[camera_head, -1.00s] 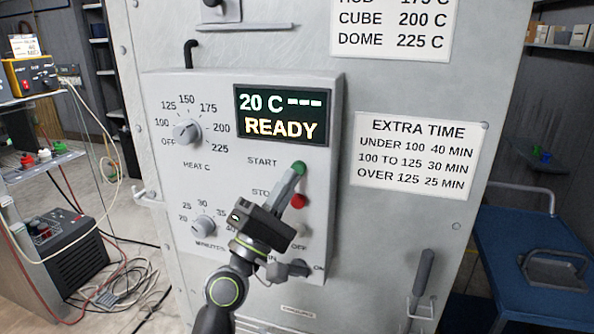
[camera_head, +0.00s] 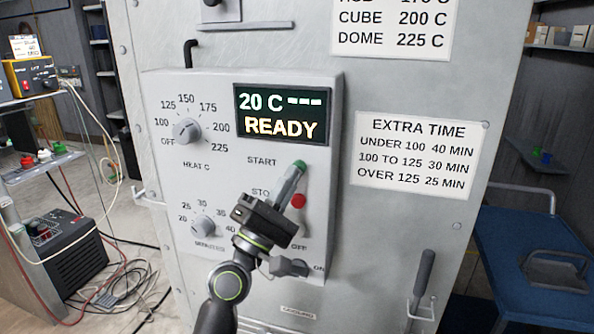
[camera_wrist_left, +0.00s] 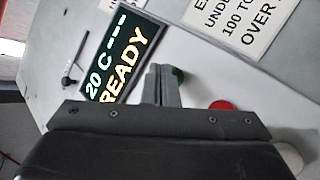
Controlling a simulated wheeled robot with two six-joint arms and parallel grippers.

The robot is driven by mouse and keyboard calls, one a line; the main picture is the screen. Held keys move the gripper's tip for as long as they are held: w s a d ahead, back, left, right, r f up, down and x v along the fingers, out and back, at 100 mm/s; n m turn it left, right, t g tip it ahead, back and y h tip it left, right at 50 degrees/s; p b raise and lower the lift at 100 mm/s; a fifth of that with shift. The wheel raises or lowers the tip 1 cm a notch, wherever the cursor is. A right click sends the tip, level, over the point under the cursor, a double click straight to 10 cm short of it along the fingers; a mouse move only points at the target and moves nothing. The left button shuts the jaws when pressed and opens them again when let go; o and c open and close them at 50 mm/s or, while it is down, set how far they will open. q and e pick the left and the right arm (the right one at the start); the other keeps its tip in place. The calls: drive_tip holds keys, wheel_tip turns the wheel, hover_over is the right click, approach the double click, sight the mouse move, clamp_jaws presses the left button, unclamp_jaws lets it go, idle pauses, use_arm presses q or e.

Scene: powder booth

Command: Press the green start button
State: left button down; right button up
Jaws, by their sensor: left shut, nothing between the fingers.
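The green start button (camera_head: 300,163) sits on the grey control panel (camera_head: 160,110), right of the word START. My left gripper (camera_head: 293,172) is shut and empty, its fingertips right at the green button in the head view and covering part of it. The display (camera_head: 283,114) reads 20 C, dashes and READY. My right gripper is not in view.
A red stop button (camera_head: 299,201) lies just below the green one. A heat dial (camera_head: 187,131), a minutes dial (camera_head: 204,227) and an on/off switch (camera_head: 290,266) are on the same panel. A door handle (camera_head: 421,285) stands at the lower right.

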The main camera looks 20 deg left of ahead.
use_arm(q)
drive_tip(key=shift+w, duration=0.25)
drive_tip(key=shift+s, duration=0.15)
idle(0.4)
drive_tip(key=shift+s, duration=0.7)
drive_tip(key=shift+s, duration=0.1)
drive_tip(key=shift+s+a+p, duration=0.1)
drive_tip(key=shift+s+p, duration=0.65)
drive_tip(key=shift+s, duration=1.65)
